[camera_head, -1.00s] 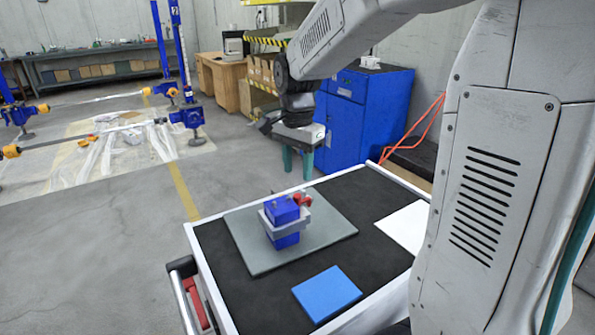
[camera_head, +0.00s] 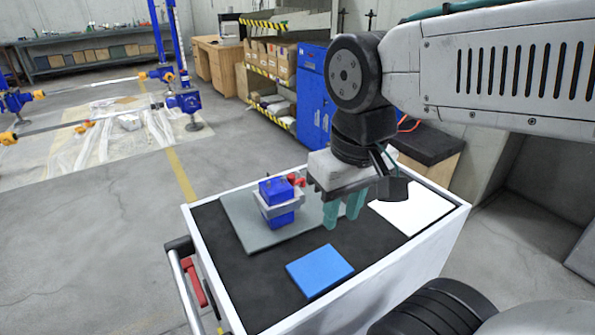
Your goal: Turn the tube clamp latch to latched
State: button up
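The tube clamp (camera_head: 283,204) is a grey band around an upright blue square tube (camera_head: 279,220) on a grey-green plate. Its red latch (camera_head: 297,180) shows at the clamp's right rear side, small and partly hidden behind the tube. I cannot tell its exact angle. My gripper (camera_head: 343,209) points down to the right of the clamp, apart from it. Its two teal fingers are separated by a gap, with nothing visible between them.
The plate (camera_head: 240,228) lies on the black top of a white-edged cart (camera_head: 251,283). A blue pad (camera_head: 319,270) lies in front and a white sheet (camera_head: 418,207) to the right. Blue cabinets and shelves stand behind. The plate's left part is clear.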

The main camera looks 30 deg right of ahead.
aim_at(291, 177)
jog(key=k, duration=0.45)
jog(key=z, duration=1.2)
jog(key=k, duration=0.7)
jog(key=u, duration=1.1)
jog(key=i, duration=1)
jog(key=u, duration=0.05)
